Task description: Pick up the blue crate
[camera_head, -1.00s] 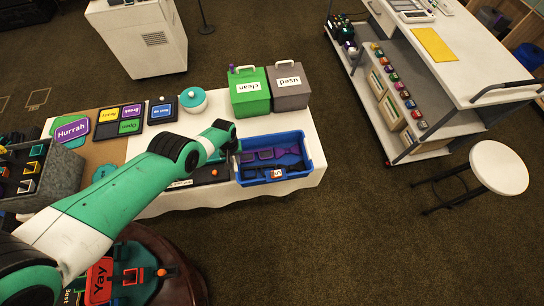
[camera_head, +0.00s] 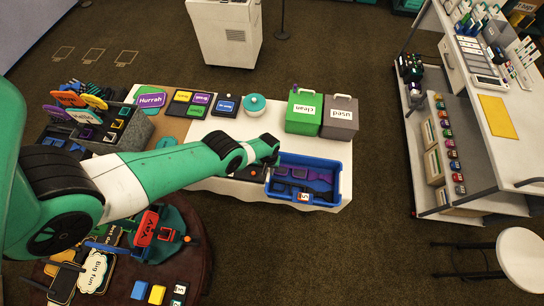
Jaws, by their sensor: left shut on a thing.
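The blue crate (camera_head: 337,203) is at the right end of the white-clothed table (camera_head: 225,188). I cannot tell whether the crate is clear of the cloth. My right gripper is not in view.
A green "clean" box (camera_head: 304,111) and a grey "used" box (camera_head: 340,117) stand just behind the crate. A teal-lidded pot (camera_head: 254,104) is left of them. A round dark table (camera_head: 190,262) with signs is in front. Open carpet lies right of the crate.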

